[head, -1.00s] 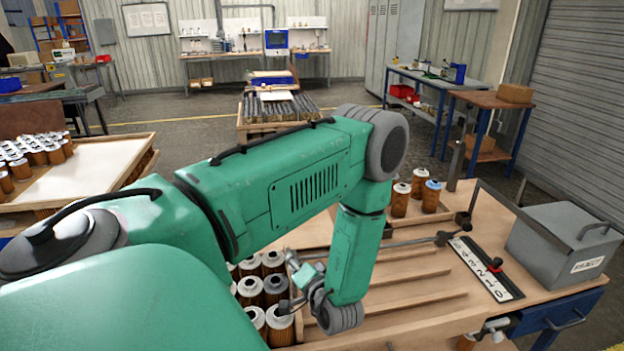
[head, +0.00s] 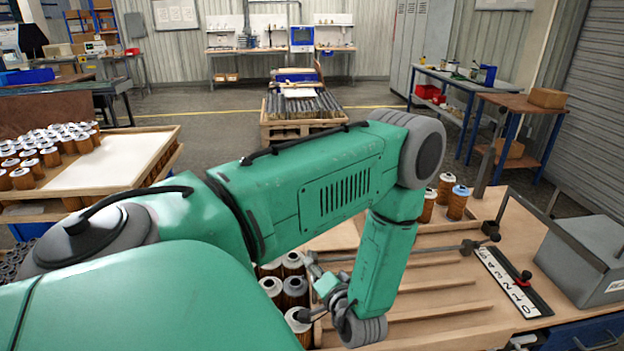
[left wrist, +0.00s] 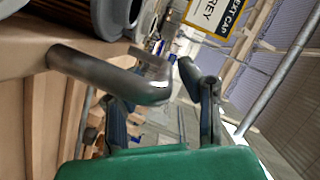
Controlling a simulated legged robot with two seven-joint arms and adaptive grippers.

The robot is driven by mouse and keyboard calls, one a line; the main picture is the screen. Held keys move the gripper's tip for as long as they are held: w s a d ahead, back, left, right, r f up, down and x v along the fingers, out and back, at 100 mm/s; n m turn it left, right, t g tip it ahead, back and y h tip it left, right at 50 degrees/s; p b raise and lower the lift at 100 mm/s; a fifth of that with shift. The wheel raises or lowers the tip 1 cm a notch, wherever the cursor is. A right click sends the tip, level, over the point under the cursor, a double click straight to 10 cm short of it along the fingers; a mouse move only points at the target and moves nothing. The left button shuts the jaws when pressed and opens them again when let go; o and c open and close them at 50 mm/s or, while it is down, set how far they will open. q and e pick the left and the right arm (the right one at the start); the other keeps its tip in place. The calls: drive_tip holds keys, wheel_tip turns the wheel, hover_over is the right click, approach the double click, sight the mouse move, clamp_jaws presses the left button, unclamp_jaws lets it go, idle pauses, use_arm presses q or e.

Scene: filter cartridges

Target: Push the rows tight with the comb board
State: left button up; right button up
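Brown filter cartridges with white or grey tops (head: 296,290) stand in rows at the near left end of a wooden tray with long dividers (head: 430,308). My left gripper (head: 322,288) is low beside these rows, partly hidden by my green forearm. In the left wrist view its two dark fingers (left wrist: 168,92) stand apart. A thick grey metal bar or handle (left wrist: 110,76) reaches toward the gap between them; contact is unclear. A cartridge end (left wrist: 112,12) is close by at the upper left. I cannot make out the comb board clearly. My right gripper is not in view.
A thin metal rod (head: 425,249) crosses the tray. A numbered strip (head: 512,280) and a grey lidded box (head: 585,255) are at the right. A cartridge tray with a bare white area (head: 105,160) is at the left.

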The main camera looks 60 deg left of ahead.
use_arm(q)
drive_tip(key=v, duration=0.9)
drive_tip(key=shift+d, duration=0.3)
drive_tip(key=shift+f, duration=0.15)
drive_tip(key=shift+d, duration=0.2)
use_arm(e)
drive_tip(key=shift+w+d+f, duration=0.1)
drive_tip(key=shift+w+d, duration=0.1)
use_arm(q)
drive_tip(key=shift+d, duration=0.1)
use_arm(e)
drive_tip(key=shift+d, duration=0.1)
